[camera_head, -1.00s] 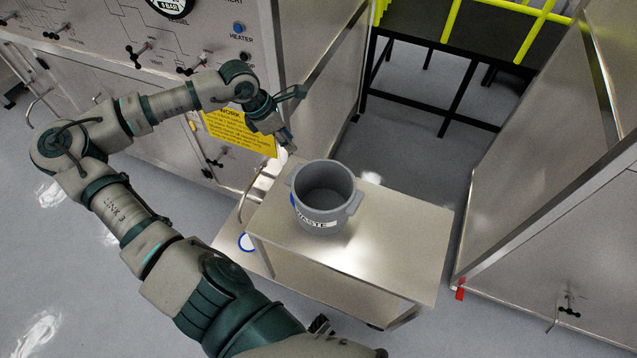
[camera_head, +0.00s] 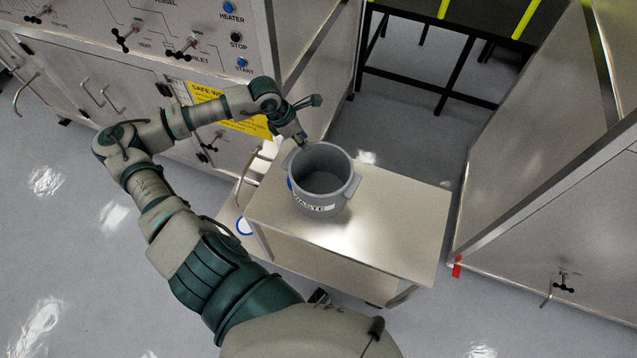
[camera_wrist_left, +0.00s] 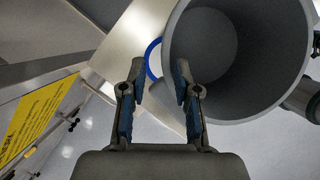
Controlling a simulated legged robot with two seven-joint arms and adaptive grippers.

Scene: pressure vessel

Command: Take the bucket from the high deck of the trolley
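The grey bucket (camera_head: 320,192), labelled WASTE, stands upright on the high deck (camera_head: 400,215) of the trolley, near its back left corner. It has a lug on each side and looks empty. My left gripper (camera_head: 310,122) is just beyond the bucket's back left rim, its fingers spread. In the left wrist view the open left gripper (camera_wrist_left: 159,75) has blue-padded fingers. The bucket wall (camera_wrist_left: 222,108) fills the right side there, and the right finger overlaps its rim. I cannot tell if they touch. My right gripper is not in view.
A control panel cabinet (camera_head: 120,75) with valves stands behind my left arm. A steel cabinet (camera_head: 540,215) stands right of the trolley. The high deck is bare right of the bucket.

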